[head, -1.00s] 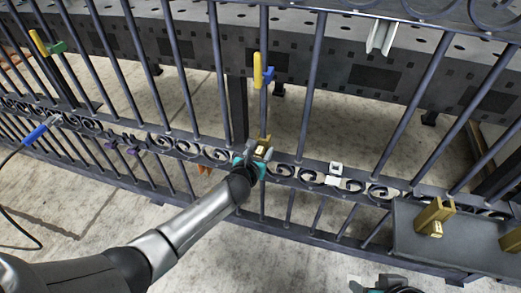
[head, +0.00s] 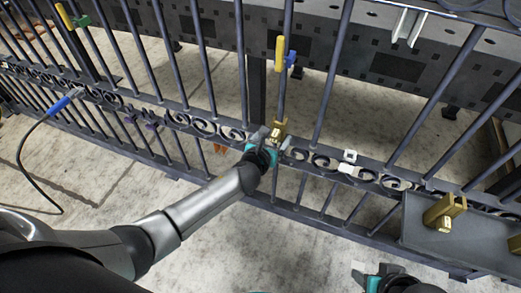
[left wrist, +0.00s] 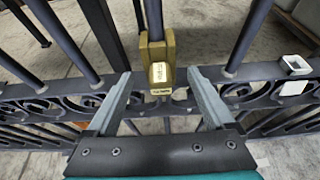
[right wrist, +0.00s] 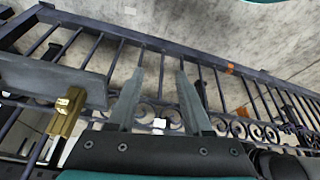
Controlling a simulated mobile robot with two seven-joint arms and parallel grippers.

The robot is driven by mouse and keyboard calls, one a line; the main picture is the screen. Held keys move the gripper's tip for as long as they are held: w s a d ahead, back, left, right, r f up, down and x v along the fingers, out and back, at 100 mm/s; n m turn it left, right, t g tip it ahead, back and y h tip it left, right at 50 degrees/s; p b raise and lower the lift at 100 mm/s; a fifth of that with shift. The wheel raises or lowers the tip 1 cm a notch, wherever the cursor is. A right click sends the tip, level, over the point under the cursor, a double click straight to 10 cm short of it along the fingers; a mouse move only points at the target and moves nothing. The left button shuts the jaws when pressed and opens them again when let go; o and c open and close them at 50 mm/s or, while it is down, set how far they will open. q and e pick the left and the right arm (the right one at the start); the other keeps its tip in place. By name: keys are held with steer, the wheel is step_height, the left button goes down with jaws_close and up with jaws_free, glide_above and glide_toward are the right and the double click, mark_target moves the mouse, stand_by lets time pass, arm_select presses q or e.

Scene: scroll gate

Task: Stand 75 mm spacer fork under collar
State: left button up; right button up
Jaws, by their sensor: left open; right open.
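A brass spacer fork (head: 280,128) stands upright on the gate's scroll rail, against a vertical bar. In the left wrist view this fork (left wrist: 157,62) sits ahead of and between my left fingertips, with a gap on both sides and a small label on its face too small to read. My left gripper (head: 270,137) is open and empty. A yellow and blue piece (head: 285,56) is on the same bar higher up; I cannot tell which part is the collar. My right gripper (right wrist: 157,78) is open and empty, low at the front right.
A grey tray (head: 420,237) at the right holds a brass fork (head: 443,212) and another brass piece (head: 515,243) at the picture's edge. A blue-handled tool with a cable (head: 66,101) is at the left. A perforated table stands behind the gate.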

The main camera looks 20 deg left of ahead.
arm_select(q)
steer(key=p+v, duration=0.5)
steer(key=v, duration=0.7)
steer(key=shift+s+r, duration=0.2)
arm_select(e)
steer(key=s+f+g, duration=0.2)
steer(key=s+f, duration=0.2)
steer(key=f, duration=0.7)
steer(key=shift+d+f, duration=0.35)
steer(key=shift+f, duration=0.05)
